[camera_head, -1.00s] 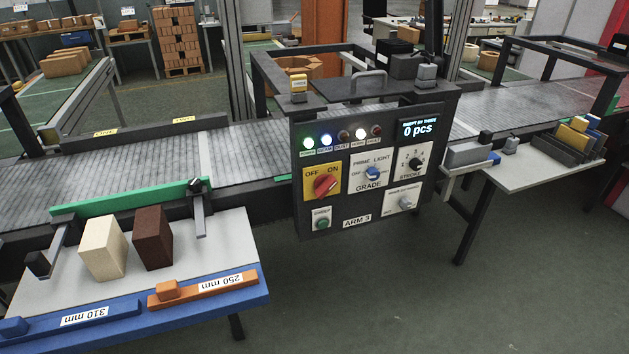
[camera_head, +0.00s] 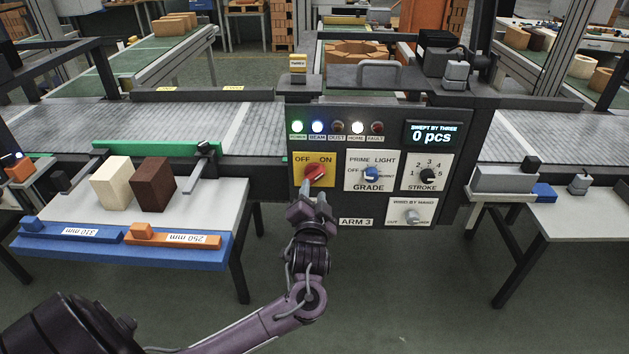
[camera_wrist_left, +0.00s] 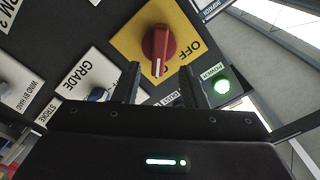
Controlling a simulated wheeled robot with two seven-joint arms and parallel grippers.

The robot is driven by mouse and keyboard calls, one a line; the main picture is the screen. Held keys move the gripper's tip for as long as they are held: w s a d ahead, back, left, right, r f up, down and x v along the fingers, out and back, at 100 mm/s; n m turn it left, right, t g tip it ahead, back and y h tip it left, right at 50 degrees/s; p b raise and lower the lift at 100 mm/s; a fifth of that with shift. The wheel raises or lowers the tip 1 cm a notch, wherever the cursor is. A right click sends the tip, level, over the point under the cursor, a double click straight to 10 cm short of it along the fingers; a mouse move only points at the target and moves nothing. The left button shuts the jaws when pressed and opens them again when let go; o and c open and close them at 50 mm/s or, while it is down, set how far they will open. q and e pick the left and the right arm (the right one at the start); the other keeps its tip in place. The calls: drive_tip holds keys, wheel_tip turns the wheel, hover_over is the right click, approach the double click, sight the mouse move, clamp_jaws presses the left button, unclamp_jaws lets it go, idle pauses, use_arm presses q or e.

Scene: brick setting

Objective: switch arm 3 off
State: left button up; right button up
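The ARM 3 panel (camera_head: 385,205) hangs at the conveyor's front. Its red rotary knob (camera_head: 315,174) sits on a yellow plate (camera_head: 299,161) marked OFF and ON and appears turned toward ON. In the left wrist view the red knob (camera_wrist_left: 158,50) shows a white pointer line at its lower end. My left gripper (camera_head: 319,200) is just below and in front of the knob in the head view. In the wrist view its two fingers (camera_wrist_left: 160,88) are apart, with nothing between them; contact with the knob cannot be told. My right gripper is out of view.
The power lamp (camera_head: 297,127) glows green; beam and home lamps are also lit. The grade knob (camera_head: 372,172) and stroke knob (camera_head: 428,176) sit to the right. A side table (camera_head: 215,215) with two blocks stands left. The display (camera_head: 432,134) reads 0 pcs.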

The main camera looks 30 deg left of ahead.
sight(315, 180)
use_arm(q)
drive_tip(key=x, duration=0.5)
drive_tip(key=shift+w+a, duration=0.15)
drive_tip(key=shift+w, duration=0.15)
drive_tip(key=shift+f, duration=0.1)
clamp_jaws()
